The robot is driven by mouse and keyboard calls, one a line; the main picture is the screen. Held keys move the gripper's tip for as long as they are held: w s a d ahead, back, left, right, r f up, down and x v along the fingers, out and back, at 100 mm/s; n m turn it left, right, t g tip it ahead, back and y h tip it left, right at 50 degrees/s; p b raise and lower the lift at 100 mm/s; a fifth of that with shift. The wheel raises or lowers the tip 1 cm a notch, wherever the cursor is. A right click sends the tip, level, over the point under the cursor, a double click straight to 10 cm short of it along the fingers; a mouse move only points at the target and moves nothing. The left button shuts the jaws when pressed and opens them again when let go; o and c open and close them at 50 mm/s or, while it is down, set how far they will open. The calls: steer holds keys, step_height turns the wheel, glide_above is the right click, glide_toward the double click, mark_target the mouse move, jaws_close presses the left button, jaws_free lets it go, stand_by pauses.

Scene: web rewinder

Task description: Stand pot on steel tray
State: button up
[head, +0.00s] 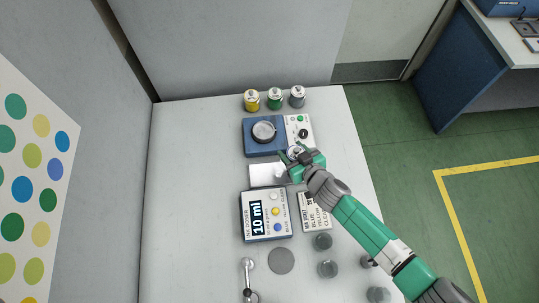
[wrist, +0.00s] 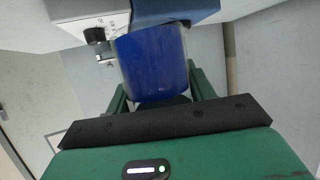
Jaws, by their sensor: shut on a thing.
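My gripper (head: 293,154) is shut on a blue pot (wrist: 152,68), which stands between the two green fingers in the wrist view. In the head view the pot is mostly hidden by the gripper, at the front right edge of a blue device (head: 261,149). A round steel tray (head: 263,132) sits on top of that device, to the upper left of my gripper. The pot is apart from the tray in the head view. The pot's height above the device or table cannot be told.
The device's white panel has a black knob (head: 304,133). Yellow, green and grey pots (head: 275,99) stand behind it. A white square (head: 267,175), an ink dosing box (head: 267,215) and a label card (head: 315,212) lie in front. The table's left side is clear.

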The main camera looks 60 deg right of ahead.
mark_target(296, 148)
steer(key=shift+f+b, duration=2.7)
steer(key=shift+f, duration=0.4)
steer(key=shift+f+b, duration=0.35)
steer(key=shift+b, duration=0.05)
steer(key=o, duration=1.7)
steer(key=shift+r, duration=0.1)
step_height(296, 148, up, 11)
steer(key=p, duration=0.9)
